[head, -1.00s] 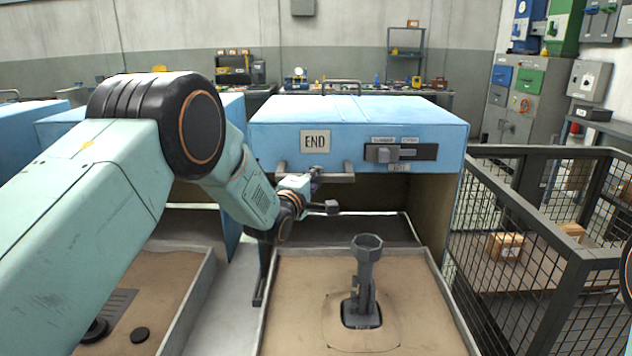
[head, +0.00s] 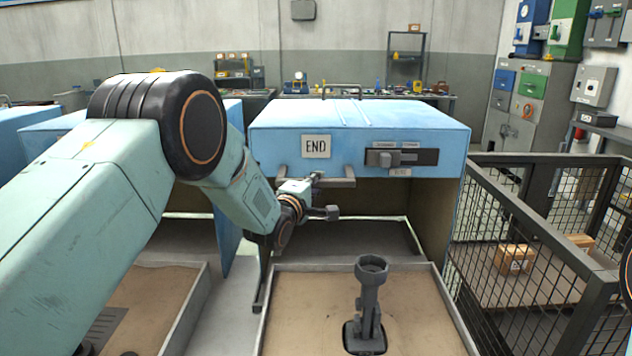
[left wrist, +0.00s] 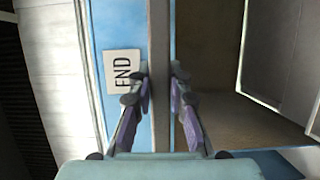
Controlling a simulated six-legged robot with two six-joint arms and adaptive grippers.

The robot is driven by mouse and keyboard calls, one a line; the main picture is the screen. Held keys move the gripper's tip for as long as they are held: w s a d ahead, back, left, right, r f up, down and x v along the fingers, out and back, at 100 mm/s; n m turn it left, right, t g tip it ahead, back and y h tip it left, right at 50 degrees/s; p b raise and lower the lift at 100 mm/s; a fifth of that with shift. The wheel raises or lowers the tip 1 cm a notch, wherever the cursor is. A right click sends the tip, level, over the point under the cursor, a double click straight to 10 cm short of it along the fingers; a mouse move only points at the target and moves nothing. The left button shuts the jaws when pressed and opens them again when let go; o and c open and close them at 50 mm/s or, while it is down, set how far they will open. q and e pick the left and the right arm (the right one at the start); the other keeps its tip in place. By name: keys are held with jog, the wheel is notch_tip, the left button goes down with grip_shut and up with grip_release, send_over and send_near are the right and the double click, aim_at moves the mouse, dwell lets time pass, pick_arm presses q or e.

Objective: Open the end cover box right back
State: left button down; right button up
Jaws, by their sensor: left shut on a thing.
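The end cover box (head: 280,155) is a blue box with an END sign (head: 316,146), standing behind a sand tray (head: 436,266). Its underside is open, showing a brown inner wall. A grey handle bar (head: 343,183) runs along the lower front. My left gripper (head: 314,182) is at that bar, left of its middle. In the left wrist view the two fingers (left wrist: 160,90) lie on either side of the grey bar (left wrist: 160,40), shut on it, beside the END sign (left wrist: 123,72). My right gripper is not in view.
A grey post with a cup-shaped top (head: 371,300) stands in the tray. A black mesh fence (head: 530,240) with cardboard boxes (head: 514,258) is at the right. Other blue boxes stand at the left. Shelves and a bench stand behind.

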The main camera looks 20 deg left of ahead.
pick_arm(q)
jog(key=shift+w+a, duration=0.15)
jog(key=shift+w, duration=0.15)
jog(key=c, duration=1.6)
grip_release()
jog(key=shift+c, duration=0.2)
jog(key=o, duration=0.3)
jog(key=shift+s+r, duration=0.1)
jog(key=shift+s, duration=0.15)
jog(key=shift+o, duration=0.6)
jog(key=shift+w, duration=0.1)
jog(key=shift+w, duration=0.1)
jog(key=s+a, duration=0.1)
jog(key=s, duration=1.1)
jog(key=shift+a, duration=0.15)
